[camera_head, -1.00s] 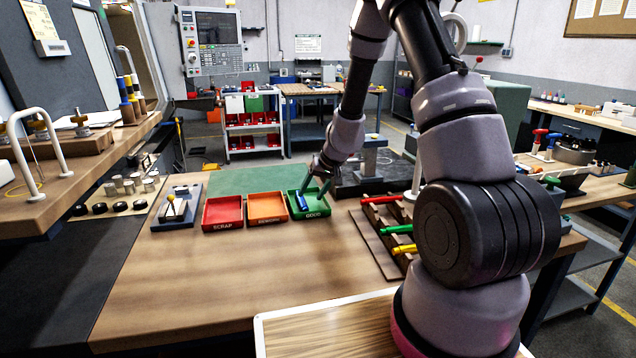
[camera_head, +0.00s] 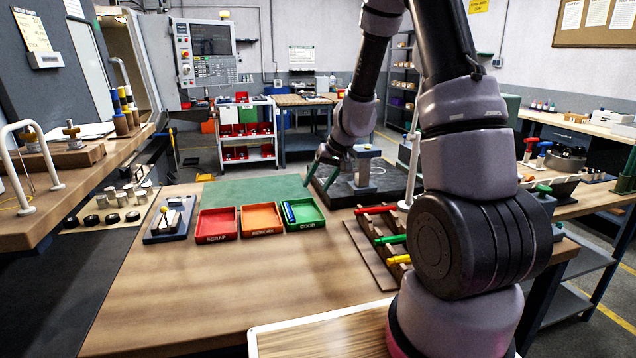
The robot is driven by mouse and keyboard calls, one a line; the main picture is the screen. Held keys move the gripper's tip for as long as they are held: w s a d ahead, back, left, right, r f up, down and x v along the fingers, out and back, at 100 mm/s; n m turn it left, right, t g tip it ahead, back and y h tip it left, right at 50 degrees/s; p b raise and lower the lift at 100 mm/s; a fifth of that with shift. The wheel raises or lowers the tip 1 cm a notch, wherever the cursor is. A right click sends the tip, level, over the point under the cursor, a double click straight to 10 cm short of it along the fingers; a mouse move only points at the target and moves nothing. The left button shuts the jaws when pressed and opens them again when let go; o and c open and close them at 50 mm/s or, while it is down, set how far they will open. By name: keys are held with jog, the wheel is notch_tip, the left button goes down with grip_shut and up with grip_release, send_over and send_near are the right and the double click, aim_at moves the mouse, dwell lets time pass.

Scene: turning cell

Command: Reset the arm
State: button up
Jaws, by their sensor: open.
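My gripper (camera_head: 323,167) is open and empty, above the bench just behind and to the right of the green tray marked GOOD (camera_head: 306,224). Its fingers point down, apart from the tray. A blue object (camera_head: 289,212) lies along the left side of the green tray. My arm rises from the lower right, bends over at the top of the picture and comes down to the gripper.
The red SCRAP tray (camera_head: 217,236) and the orange tray (camera_head: 262,230) are empty. A wooden rack (camera_head: 382,283) with red, green and yellow handles is right of the trays. A dark plate with a grey fixture (camera_head: 364,177) stands beside the gripper. The front bench (camera_head: 190,300) is clear.

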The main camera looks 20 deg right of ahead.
jog(key=s+a+r+t, duration=0.1)
jog(key=s+r, duration=0.4)
jog(key=r, duration=0.5)
jog(key=s+a+r, duration=0.1)
jog(key=s+r, duration=0.5)
jog(key=r, duration=0.3)
jog(key=s+d+r+m, duration=0.1)
jog(key=s+r, duration=0.3)
jog(key=s, duration=0.4)
jog(key=s+d+r+m+t+h, duration=0.1)
jog(key=s+d+r+m, duration=0.1)
jog(key=s, duration=0.6)
jog(key=shift+d+r+t+h, duration=0.3)
jog(key=shift+d+r, duration=0.1)
jog(key=shift+r, duration=0.45)
